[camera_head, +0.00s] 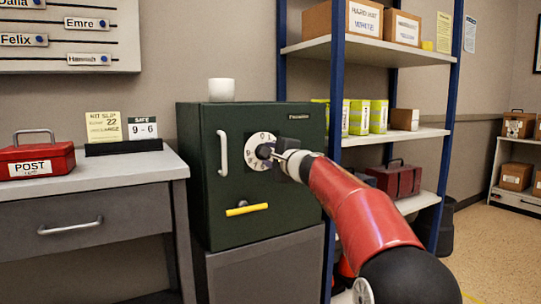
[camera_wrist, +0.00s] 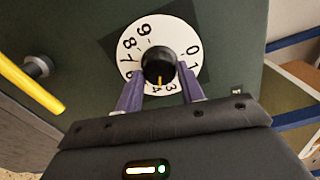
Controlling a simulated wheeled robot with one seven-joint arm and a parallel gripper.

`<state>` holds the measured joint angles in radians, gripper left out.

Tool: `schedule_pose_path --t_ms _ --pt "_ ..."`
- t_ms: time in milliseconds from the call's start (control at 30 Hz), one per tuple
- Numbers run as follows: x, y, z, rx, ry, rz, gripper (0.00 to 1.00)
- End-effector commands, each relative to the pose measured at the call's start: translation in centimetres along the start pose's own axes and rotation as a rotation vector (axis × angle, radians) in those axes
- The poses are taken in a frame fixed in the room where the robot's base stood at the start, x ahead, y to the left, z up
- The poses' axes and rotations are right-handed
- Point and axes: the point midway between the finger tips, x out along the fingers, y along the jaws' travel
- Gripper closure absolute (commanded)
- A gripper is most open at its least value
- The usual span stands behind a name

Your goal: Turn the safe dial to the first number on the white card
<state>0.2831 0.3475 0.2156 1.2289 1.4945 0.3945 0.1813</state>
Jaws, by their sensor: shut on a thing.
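The white card (camera_head: 142,128) stands at the back of the desk and reads "SAFE 9 - 6". The safe (camera_head: 213,180) is dark green with its door closed. Its dial (camera_head: 253,146) is a white disc; the wrist view shows numbers around the dial face (camera_wrist: 138,55). The black knob (camera_wrist: 157,62) is at its middle, with a yellow mark pointing toward the picture's bottom, near the 3 and the partly hidden numbers beside it. My gripper (camera_wrist: 161,80) is shut on the knob, one purple finger on each side. It reaches the dial from the right in the head view (camera_head: 277,154).
The safe has a white handle (camera_head: 223,154) and a yellow lever (camera_head: 246,209). A white cup (camera_head: 221,90) stands on top. A yellow slip (camera_head: 103,127) and a red POST box (camera_head: 37,161) are on the desk. A blue-posted shelf (camera_head: 336,80) stands close right of the safe.

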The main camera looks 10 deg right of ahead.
Motion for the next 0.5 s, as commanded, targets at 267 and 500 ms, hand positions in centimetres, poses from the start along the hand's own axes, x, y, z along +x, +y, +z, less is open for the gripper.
schedule_pose_path --t_ms 267,500 --pt "-0.01 0.03 -0.09 0.264 0.002 0.001 0.84" --pt "0.00 0.04 -0.02 0.492 0.002 0.001 0.84"
